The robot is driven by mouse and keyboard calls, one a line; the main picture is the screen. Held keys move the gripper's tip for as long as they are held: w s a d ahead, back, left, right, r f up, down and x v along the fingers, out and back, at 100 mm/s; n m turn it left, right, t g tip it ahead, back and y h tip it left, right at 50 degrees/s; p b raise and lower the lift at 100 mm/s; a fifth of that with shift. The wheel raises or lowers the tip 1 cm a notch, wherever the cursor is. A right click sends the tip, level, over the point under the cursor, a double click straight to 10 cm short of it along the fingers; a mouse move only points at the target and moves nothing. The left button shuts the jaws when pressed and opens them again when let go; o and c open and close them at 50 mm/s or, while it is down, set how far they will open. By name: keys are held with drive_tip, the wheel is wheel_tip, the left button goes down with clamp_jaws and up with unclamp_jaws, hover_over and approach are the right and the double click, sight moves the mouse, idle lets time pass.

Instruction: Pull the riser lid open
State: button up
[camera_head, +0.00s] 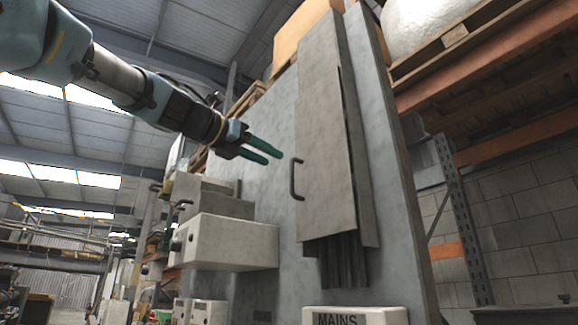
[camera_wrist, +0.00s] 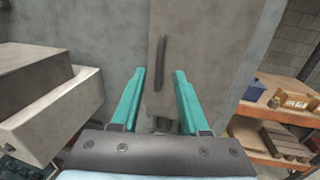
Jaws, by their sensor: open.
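The riser lid (camera_head: 322,150) is a tall grey-brown panel on the front of a grey upright board (camera_head: 375,120). It stands slightly ajar along its right side, with a dark gap there. A dark bar handle (camera_head: 296,180) is fixed upright near its lower left edge. My gripper (camera_head: 272,155) is open and empty, to the left of the handle and a little above it, apart from it. In the wrist view the lid (camera_wrist: 190,60) fills the upper middle. The handle (camera_wrist: 161,62) shows beyond and between my two teal fingers (camera_wrist: 160,98).
Pale boxes (camera_head: 230,243) project from the board at lower left. A box marked MAINS (camera_head: 355,316) is below the lid. Dark strands (camera_head: 342,262) hang under the lid. Orange racking (camera_head: 485,55) stands at right.

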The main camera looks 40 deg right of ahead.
sight(291, 168)
drive_tip(key=d, duration=0.2)
drive_tip(key=d+p, duration=0.1)
drive_tip(key=d, duration=0.2)
drive_tip(key=w+d+p, duration=0.1)
drive_tip(key=d, duration=0.1)
drive_tip(key=shift+d, duration=0.25)
drive_tip(key=shift+c, duration=0.2)
drive_tip(key=shift+w, duration=0.1)
clamp_jaws()
idle(0.9)
